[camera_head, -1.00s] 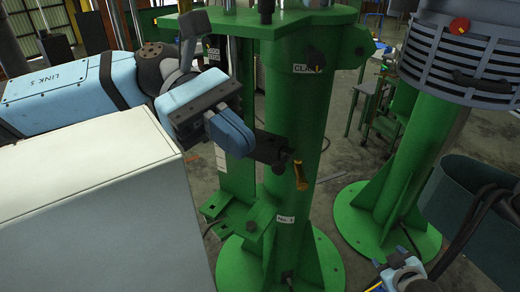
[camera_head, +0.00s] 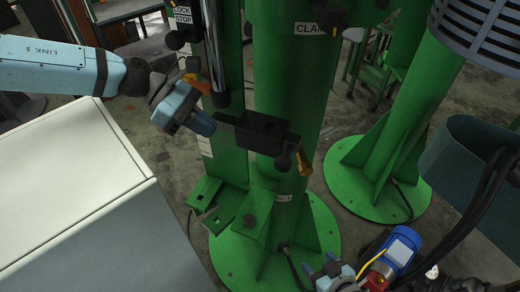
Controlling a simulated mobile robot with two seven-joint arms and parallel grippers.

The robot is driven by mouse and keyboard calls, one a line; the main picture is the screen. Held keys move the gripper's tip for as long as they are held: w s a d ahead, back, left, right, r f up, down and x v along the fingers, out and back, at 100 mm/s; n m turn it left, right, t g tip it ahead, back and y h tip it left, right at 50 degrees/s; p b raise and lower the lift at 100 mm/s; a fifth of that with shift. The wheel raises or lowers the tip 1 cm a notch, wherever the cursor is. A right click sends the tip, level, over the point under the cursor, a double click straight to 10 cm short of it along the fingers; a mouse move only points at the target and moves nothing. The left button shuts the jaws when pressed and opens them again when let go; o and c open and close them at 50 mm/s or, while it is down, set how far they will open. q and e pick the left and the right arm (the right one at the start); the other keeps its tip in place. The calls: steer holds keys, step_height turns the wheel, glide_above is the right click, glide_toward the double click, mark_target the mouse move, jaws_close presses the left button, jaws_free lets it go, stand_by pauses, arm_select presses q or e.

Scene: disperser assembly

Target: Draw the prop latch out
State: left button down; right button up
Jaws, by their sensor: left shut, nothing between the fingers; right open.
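The likely prop latch is a black block (camera_head: 262,134) on the front of the green column (camera_head: 283,90), with a dark knob (camera_head: 283,160) and an orange-brass handle (camera_head: 304,164) at its right end. I cannot tell for sure which part is the latch. My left gripper (camera_head: 202,123) is shut and empty. Its blue fingertips are just left of the block's left end; whether they touch it is unclear. An orange piece (camera_head: 195,82) shows behind that gripper. My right gripper (camera_head: 333,274) is open at the bottom edge, low and partly cut off.
A white cabinet (camera_head: 80,190) fills the lower left under my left arm. A steel rod (camera_head: 214,50) hangs down just beyond my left gripper. Green base flanges (camera_head: 320,240) spread on the floor. A blue motor-like part (camera_head: 402,247) and dark hoses (camera_head: 470,215) are at lower right.

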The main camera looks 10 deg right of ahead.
arm_select(q)
steer(key=shift+s+d, duration=0.1)
steer(key=shift+s, duration=0.15)
arm_select(e)
steer(key=shift+s+r, duration=0.1)
arm_select(q)
steer(key=d+r+p+x, duration=0.1)
steer(key=p+x, duration=0.4)
steer(key=x, duration=0.8)
arm_select(e)
steer(key=r, duration=0.3)
steer(key=shift+d+r+m, duration=0.25)
steer(key=shift+d+m, duration=0.05)
arm_select(q)
steer(key=shift+s+d+r, duration=0.1)
steer(key=shift+d, duration=0.05)
